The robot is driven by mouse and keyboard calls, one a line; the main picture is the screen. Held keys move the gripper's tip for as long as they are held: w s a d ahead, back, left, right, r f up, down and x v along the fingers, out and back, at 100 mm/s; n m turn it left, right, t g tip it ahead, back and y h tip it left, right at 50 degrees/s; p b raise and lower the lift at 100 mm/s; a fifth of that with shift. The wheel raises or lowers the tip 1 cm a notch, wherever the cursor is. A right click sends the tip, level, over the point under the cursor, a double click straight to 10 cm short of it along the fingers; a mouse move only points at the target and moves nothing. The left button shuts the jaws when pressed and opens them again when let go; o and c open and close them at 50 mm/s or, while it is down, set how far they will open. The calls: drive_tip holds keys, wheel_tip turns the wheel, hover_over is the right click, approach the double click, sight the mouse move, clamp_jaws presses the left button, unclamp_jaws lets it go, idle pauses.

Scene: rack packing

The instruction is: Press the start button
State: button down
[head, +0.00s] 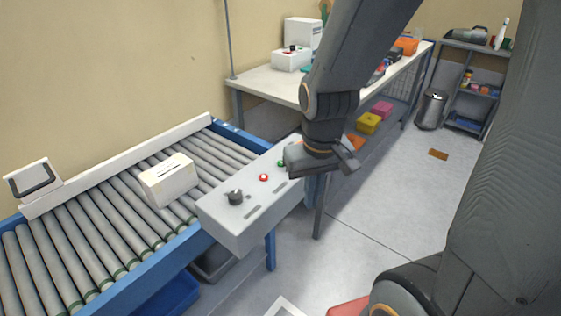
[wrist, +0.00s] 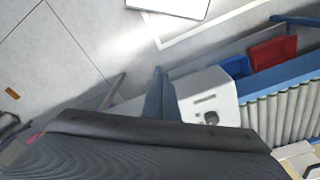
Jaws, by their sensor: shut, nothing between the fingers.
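A light grey control box (head: 230,220) sits at the near side of the roller conveyor. On its top are a black knob (head: 235,197), a red button (head: 264,177) and a green button (head: 281,163); no start label is readable. My gripper (head: 347,160) is shut and empty, over the box's right end and close to the green button. Whether it touches the box I cannot tell. In the wrist view, the shut fingers (wrist: 159,78) are beside the box (wrist: 208,88). The knob (wrist: 211,117) shows there, but both coloured buttons are hidden.
A white carton (head: 168,180) lies on the conveyor rollers (head: 90,240). A workbench (head: 275,83) with boxes on it stands behind my gripper. Blue (wrist: 236,67) and red (wrist: 274,53) bins sit low by the conveyor. The floor (head: 390,200) to the right is mostly clear.

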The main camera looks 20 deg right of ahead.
drive_tip(key=w+r+n+t+y+p, duration=0.1)
drive_tip(key=w+r+n+t+p, duration=0.1)
drive_tip(key=w+n, duration=0.4)
drive_tip(key=w+r+n+t+y+p, duration=0.1)
drive_tip(key=w+n+t+p, duration=0.4)
drive_tip(key=w, duration=1.2)
drive_tip(key=shift+w+d+r+n+t+y, duration=0.2)
drive_tip(key=shift+r+n+t+y, duration=0.15)
drive_tip(key=shift+r+n, duration=0.3)
drive_tip(key=shift+f, duration=0.15)
wheel_tip(320, 180, down, 9)
drive_tip(key=b, duration=0.7)
drive_tip(key=shift+b, duration=0.35)
drive_tip(key=shift+f+b, duration=0.3)
